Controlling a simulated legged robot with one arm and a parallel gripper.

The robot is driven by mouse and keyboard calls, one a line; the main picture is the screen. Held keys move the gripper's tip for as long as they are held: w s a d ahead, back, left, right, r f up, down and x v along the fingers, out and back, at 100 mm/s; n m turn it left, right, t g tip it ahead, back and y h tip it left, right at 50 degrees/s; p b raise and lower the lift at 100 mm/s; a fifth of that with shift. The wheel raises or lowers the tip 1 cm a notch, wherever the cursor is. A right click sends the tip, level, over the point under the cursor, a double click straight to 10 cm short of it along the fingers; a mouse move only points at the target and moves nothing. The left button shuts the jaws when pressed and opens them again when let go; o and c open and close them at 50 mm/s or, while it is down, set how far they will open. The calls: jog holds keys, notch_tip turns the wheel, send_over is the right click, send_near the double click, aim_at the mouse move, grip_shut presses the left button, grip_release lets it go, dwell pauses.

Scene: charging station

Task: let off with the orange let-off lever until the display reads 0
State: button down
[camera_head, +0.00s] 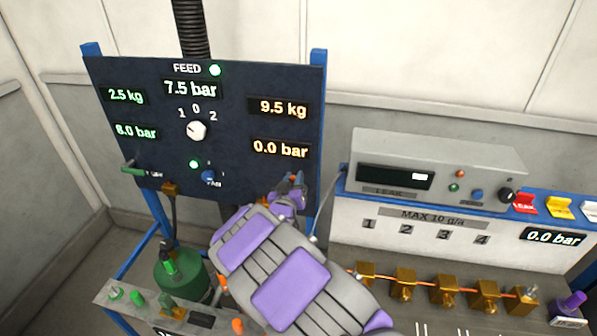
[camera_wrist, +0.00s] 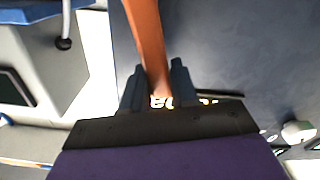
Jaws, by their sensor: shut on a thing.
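The orange let-off lever (camera_wrist: 148,45) runs between my gripper's two fingers in the wrist view. My gripper (camera_wrist: 158,88) is shut on it. In the head view my gripper (camera_head: 292,186) is at the lower right of the dark panel (camera_head: 150,88) and hides most of the lever. The orange display on the panel (camera_head: 280,150) reads 0.0 bar. The orange display above it (camera_head: 283,108) reads 9.5 kg. The white display at the top (camera_head: 190,88) reads 7.5 bar.
A green lever (camera_head: 132,170) sits at the panel's lower left, with green displays (camera_head: 135,131) above. A leak box (camera_head: 435,170) stands right of the panel over brass fittings (camera_head: 404,284). A green bottle (camera_head: 182,270) stands below. A purple lever (camera_head: 570,305) is at far right.

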jog(key=a+n+p, duration=0.2)
jog(key=n+p, duration=0.1)
jog(key=shift+w+f, duration=0.15)
jog(key=n+p, duration=0.1)
jog(key=a+f+n+p, duration=0.1)
jog(key=n, duration=0.1)
jog(key=a+f+n+p, duration=0.1)
jog(key=shift+w+p, duration=0.25)
jog(key=shift+p, duration=0.05)
jog(key=f+n, duration=0.1)
jog(key=n, duration=0.1)
jog(key=a+f+n+p, duration=0.1)
jog(key=f+n, duration=0.1)
jog(key=shift+a+n, duration=0.15)
jog(key=shift+n, duration=0.25)
jog(key=shift+w+a+f+n+p, duration=0.1)
jog(key=shift+f+n+p, duration=0.1)
jog(key=shift+f+n, duration=0.4)
jog(key=shift+f+n+p, duration=0.2)
jog(key=shift+f+n, duration=0.1)
jog(key=shift+n, duration=0.6)
jog(key=shift+f, duration=0.1)
jog(key=c, duration=1.3)
grip_release()
jog(key=o, duration=0.3)
jog(key=shift+w+a+f, duration=0.1)
jog(key=shift+a, duration=0.15)
jog(key=shift+o, duration=0.2)
